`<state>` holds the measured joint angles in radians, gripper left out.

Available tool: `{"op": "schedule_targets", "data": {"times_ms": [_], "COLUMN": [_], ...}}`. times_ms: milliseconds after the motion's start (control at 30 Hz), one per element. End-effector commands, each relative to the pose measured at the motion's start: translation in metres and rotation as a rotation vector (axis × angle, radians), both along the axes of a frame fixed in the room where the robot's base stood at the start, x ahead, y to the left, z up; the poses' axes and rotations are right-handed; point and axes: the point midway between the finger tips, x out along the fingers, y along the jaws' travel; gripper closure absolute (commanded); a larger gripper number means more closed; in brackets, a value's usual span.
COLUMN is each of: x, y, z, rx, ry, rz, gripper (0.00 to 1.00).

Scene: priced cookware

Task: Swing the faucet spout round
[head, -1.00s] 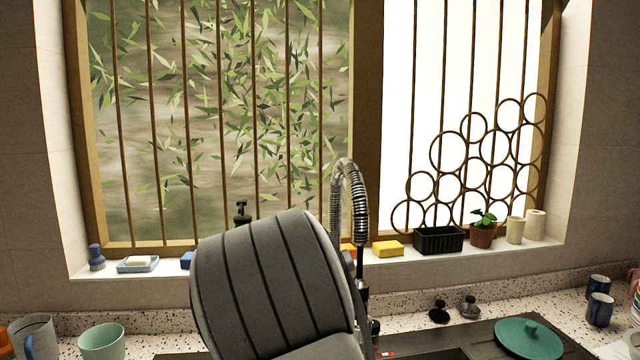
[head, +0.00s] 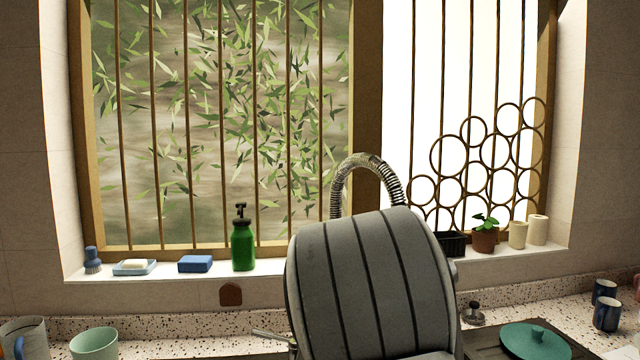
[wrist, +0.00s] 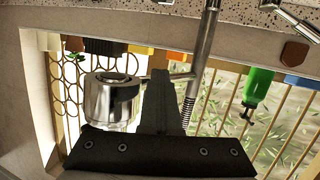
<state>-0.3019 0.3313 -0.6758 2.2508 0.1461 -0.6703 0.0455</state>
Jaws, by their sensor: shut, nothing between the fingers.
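The faucet's springy arched spout (head: 366,162) rises behind my arm in the head view, its top bent over to the right. My grey arm hides the faucet's lower part and my gripper there. In the wrist view, the chrome faucet pipe (wrist: 205,45) runs down into the spring coil, and the wide chrome spray head (wrist: 110,98) is to its left. My dark gripper (wrist: 160,77) is shut and empty between the spray head and the coil. Its tips overlap the short chrome bracket (wrist: 182,77); I cannot tell if they touch.
The sill holds a green bottle (head: 242,246), a blue sponge (head: 195,264), a soap dish (head: 134,270), a black planter (head: 452,244) and a potted plant (head: 485,238). Cups (head: 94,344) stand at left, mugs (head: 606,313) and a teal lid (head: 535,340) at right.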

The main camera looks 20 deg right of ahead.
Motion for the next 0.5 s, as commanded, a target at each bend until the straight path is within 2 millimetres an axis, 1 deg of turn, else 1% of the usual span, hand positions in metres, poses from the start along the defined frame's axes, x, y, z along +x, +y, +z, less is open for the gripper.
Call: {"op": "schedule_targets", "data": {"times_ms": [33,100,500], "x": [0.0005,0.001,0.0022], "y": [-0.007,-0.0115,-0.0148], "z": [-0.0024,-0.0011,0.0008], "rx": [-0.001,-0.001,-0.001], "ry": [-0.004,-0.003,-0.004], "rz": [-0.003,-0.003,-0.002], "gripper": [1.0,1.0,1.0]}}
